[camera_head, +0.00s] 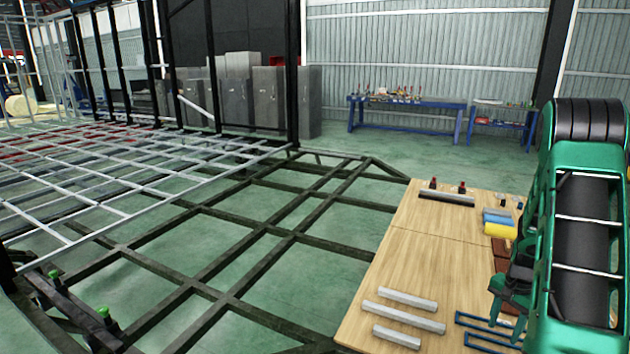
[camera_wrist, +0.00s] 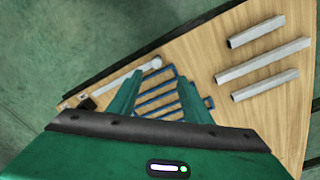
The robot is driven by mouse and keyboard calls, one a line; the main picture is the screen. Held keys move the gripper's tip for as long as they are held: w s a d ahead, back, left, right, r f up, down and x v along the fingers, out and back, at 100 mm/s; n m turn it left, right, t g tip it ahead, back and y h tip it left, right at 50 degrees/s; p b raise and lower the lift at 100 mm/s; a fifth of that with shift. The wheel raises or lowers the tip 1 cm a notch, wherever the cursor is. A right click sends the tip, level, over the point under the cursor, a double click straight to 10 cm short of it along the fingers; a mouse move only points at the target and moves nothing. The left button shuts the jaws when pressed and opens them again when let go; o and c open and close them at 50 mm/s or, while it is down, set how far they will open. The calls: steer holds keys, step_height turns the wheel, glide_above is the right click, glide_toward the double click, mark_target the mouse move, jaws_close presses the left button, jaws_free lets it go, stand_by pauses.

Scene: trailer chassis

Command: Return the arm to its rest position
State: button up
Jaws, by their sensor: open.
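My green arm (camera_head: 583,225) stands at the right of the head view, over the right side of the wooden table (camera_head: 440,240). My gripper (camera_head: 508,292) is low there, seen side-on and partly merged with the arm links. In the wrist view my gripper (camera_wrist: 160,92) has its two green fingers spread apart with nothing between them. Blue slatted frames (camera_wrist: 158,98) lie on the table beyond the fingers, apart from them as far as I can tell.
Several grey bars (camera_head: 404,318) lie at the table's near end. A yellow block (camera_head: 500,230) and blue pieces (camera_head: 497,216) lie close to my arm. A dark chassis frame (camera_head: 230,240) fills the left floor. Blue workbenches (camera_head: 410,103) stand far back; floor before them is clear.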

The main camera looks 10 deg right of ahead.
steer(key=s+a+r+n, duration=0.25)
steer(key=a+r, duration=0.45)
steer(key=r, duration=0.5)
steer(key=s+a+r+n, duration=0.3)
steer(key=s+a+r, duration=0.4)
steer(key=s+a, duration=0.2)
steer(key=s+a+r+n, duration=0.3)
steer(key=s+a+r, duration=0.3)
steer(key=s+a, duration=0.4)
steer(key=shift+r+y, duration=0.3)
steer(key=shift+r, duration=0.05)
